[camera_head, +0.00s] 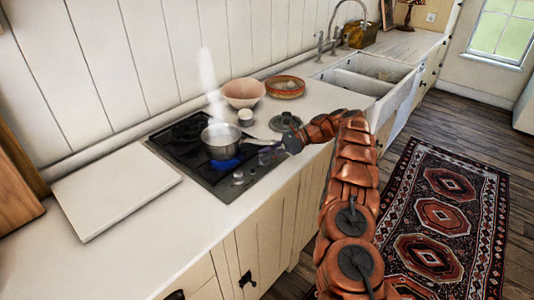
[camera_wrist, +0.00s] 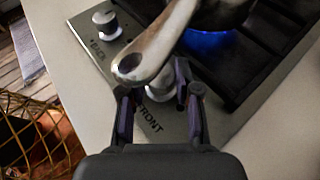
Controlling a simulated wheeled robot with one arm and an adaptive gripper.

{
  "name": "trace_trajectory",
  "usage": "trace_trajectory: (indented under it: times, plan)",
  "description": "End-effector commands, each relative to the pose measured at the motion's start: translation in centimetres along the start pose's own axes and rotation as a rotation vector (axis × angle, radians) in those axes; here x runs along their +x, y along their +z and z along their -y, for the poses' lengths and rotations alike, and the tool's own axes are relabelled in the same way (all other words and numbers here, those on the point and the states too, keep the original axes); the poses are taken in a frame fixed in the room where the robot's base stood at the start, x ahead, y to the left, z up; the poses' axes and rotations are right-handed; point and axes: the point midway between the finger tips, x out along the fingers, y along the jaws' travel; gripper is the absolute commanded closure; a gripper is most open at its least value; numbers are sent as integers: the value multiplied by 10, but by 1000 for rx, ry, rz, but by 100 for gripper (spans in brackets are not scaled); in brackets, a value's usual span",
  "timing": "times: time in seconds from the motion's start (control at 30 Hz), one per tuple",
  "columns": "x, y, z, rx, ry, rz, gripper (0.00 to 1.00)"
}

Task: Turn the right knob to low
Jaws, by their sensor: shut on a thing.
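The stove knob marked FRONT (camera_wrist: 158,91) is between the fingers of my gripper (camera_wrist: 156,86) in the wrist view, partly hidden by a pan handle. My gripper is shut on this knob. In the head view my gripper (camera_head: 266,156) is at the right front part of the black cooktop (camera_head: 184,134). The other knob (camera_wrist: 106,20), marked BACK, stands free at the upper left of the wrist view. It shows as a small silver knob (camera_head: 238,177) in the head view. A blue flame (camera_wrist: 210,42) burns under the saucepan. The gripped knob's exact setting cannot be told.
The metal saucepan (camera_head: 221,140) sits on the burner, steam above it; its handle (camera_wrist: 155,45) passes close over my gripper. A white board (camera_head: 115,190) lies left. The front counter strip is clear.

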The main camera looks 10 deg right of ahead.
Motion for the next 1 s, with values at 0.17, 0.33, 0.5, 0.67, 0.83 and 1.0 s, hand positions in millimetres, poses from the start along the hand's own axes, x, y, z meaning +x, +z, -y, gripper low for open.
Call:
trace_trajectory:
  times: [0.17, 0.33, 0.5, 0.67, 0.83, 1.0]
  plan:
    - [0, 1, 0, -4, 5, -1, 100]
    - [0, 1, 0, -5, 6, 0, 100]
    - [0, 1, 0, -4, 6, 0, 100]
    - [0, 1, 0, -4, 6, 0, 51]
    - [0, 0, 0, -4, 6, 0, 42]
    - [0, 0, 0, -3, 6, 0, 42]
